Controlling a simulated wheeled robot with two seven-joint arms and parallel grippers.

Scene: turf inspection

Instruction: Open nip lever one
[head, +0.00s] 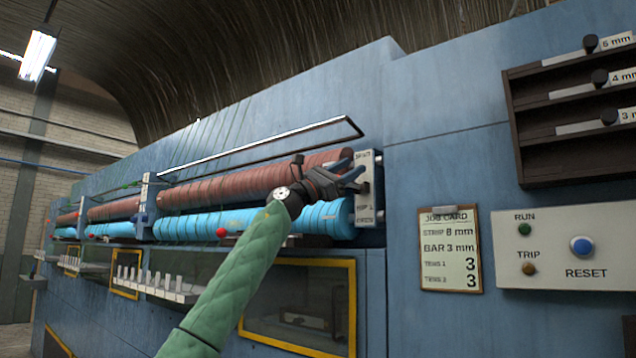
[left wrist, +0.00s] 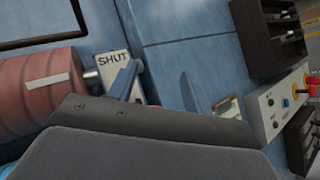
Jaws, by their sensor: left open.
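My left gripper (head: 354,176) is open, at the right end of the red-brown upper roller (head: 240,185) and in front of a pale label plate (head: 367,209). In the left wrist view its two blue fingers stand apart (left wrist: 160,75), with blue panel between them. The plate there reads SHUT (left wrist: 113,60) and lies beside the left finger. A small dark part on the plate shows by the fingers in the head view; I cannot tell whether it is the nip lever. A little red shows low between the fingers in the wrist view, mostly hidden. My right gripper is not in view.
Blue lower rollers (head: 325,218) run under the red-brown ones, with a red knob (head: 221,233) in front. A metal rail (head: 260,147) runs above. A job card (head: 450,250), button panel (head: 568,250) and dark rack (head: 575,110) are to the right.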

